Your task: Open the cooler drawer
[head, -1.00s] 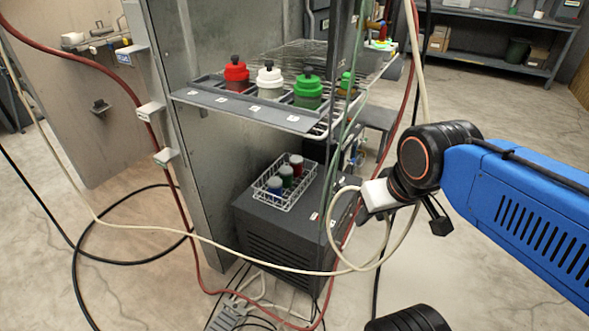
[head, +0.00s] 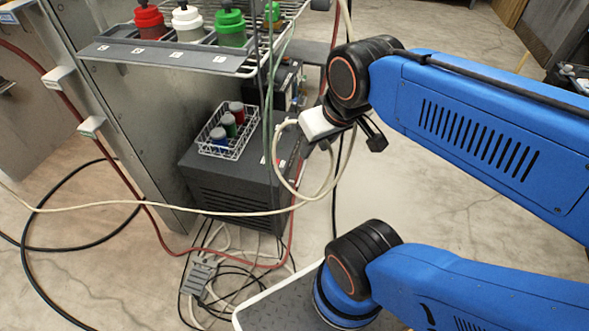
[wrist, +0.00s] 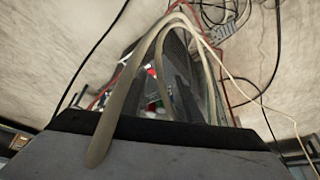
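The cooler (head: 238,197) is a dark grey box with a vented front, low at the left-centre of the head view. Its drawer cannot be made out; no drawer stands visibly pulled out. The right side of the cooler is partly hidden by cables and my wrist. My gripper (head: 322,138) is just right of the cooler, apparently above it in the picture, with pale cables looping around it. In the wrist view a dark slab fills the bottom and the cables cross in front of a dark, unclear structure.
A power strip (head: 200,277) and tangled cables lie on the floor. A red hose (head: 157,222) runs left.

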